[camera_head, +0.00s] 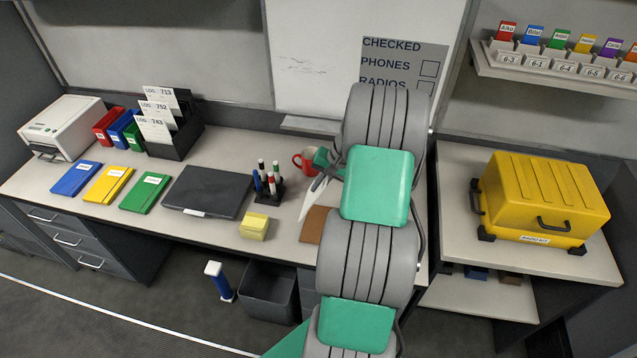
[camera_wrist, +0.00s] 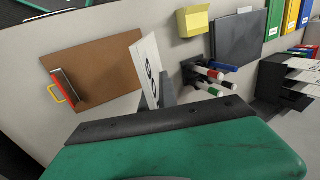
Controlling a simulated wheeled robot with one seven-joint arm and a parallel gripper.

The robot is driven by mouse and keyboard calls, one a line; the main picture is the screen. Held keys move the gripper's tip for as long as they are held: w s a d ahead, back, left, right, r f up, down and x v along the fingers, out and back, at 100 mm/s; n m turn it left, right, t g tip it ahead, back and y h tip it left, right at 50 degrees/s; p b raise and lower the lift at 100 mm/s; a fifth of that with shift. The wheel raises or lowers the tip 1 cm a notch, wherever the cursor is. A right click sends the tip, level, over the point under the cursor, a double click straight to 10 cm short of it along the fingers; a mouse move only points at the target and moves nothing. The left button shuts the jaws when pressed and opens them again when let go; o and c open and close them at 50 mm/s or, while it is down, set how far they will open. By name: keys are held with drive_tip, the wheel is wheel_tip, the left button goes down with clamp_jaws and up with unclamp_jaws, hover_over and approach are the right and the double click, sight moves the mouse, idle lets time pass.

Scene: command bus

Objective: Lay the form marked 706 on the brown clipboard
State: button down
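A white form (camera_head: 312,199) hangs from my gripper (camera_head: 328,162) above the table. In the wrist view the form (camera_wrist: 147,66) stands tilted and nearly edge-on, with dark round figures on its face; I cannot read the full number. My gripper (camera_wrist: 160,98) appears shut on its near edge; the fingers are mostly hidden behind my own wrist. The brown clipboard (camera_head: 313,226) lies flat on the table below the form, its right part hidden by my arm. In the wrist view the clipboard (camera_wrist: 104,62) lies left of the form, with its metal clip (camera_wrist: 64,88) at the left end.
A pen holder (camera_head: 268,186), a yellow note block (camera_head: 254,226) and a dark closed case (camera_head: 207,191) lie left of the clipboard. A red mug (camera_head: 305,160) stands behind the form. A black rack with LOG cards (camera_head: 172,125) is farther left.

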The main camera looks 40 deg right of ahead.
drive_tip(key=s+f+t+b, duration=0.1)
drive_tip(key=f+b, duration=0.1)
drive_tip(key=f, duration=0.1)
drive_tip(key=s+d+f+t+y+b, duration=0.1)
drive_tip(key=f+b, duration=0.2)
drive_tip(key=f, duration=0.1)
drive_tip(key=s+d+f+t+y+b, duration=0.1)
drive_tip(key=f+b, duration=0.1)
drive_tip(key=f, duration=0.2)
drive_tip(key=shift+d, duration=0.2)
drive_tip(key=shift+s+d+f+t+y+b, duration=0.35)
drive_tip(key=shift+s+f+t+y+b, duration=0.1)
drive_tip(key=shift+t+y+b, duration=0.45)
drive_tip(key=shift+r, duration=0.1)
drive_tip(key=c, duration=2.1)
unclamp_jaws()
drive_tip(key=shift+c, duration=0.2)
drive_tip(key=o, duration=0.6)
drive_tip(key=shift+c, duration=0.2)
